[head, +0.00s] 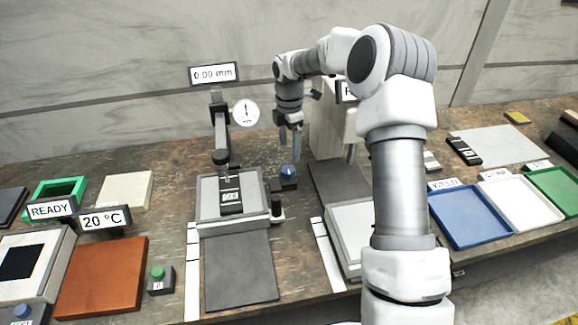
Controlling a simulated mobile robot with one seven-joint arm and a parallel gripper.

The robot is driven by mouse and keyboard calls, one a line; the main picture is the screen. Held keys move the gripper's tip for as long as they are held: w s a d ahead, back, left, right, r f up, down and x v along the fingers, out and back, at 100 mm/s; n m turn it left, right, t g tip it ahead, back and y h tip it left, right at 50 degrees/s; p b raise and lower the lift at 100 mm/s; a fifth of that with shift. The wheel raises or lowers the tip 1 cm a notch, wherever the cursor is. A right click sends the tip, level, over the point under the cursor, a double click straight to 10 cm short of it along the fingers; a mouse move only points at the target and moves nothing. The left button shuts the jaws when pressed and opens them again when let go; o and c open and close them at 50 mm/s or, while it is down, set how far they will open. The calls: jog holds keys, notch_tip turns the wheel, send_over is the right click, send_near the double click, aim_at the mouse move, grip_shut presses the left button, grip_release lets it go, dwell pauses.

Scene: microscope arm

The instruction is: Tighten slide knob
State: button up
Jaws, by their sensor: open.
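A small black upright knob (277,207) stands at the right edge of a grey stage plate (208,193); I take it to be the slide knob. A black slide block (231,197) with a white label lies on the plate, under a dark upright arm (221,132). A round white dial (246,113) is beside that arm, below a sign (213,74) reading 0.00 mm. My gripper (290,150) is open and empty, with its fingers pointing down.
A dark grey mat (240,268) lies in front of the stage. A green button (157,273) and an orange-brown board (103,277) are at left. A blue tray (470,214) and a white tray (523,203) are at right. My arm hides part of the bench.

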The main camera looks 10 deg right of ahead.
aim_at(289, 169)
notch_tip(289, 169, down, 8)
jog(key=shift+r, duration=0.15)
grip_shut()
dwell(0.5)
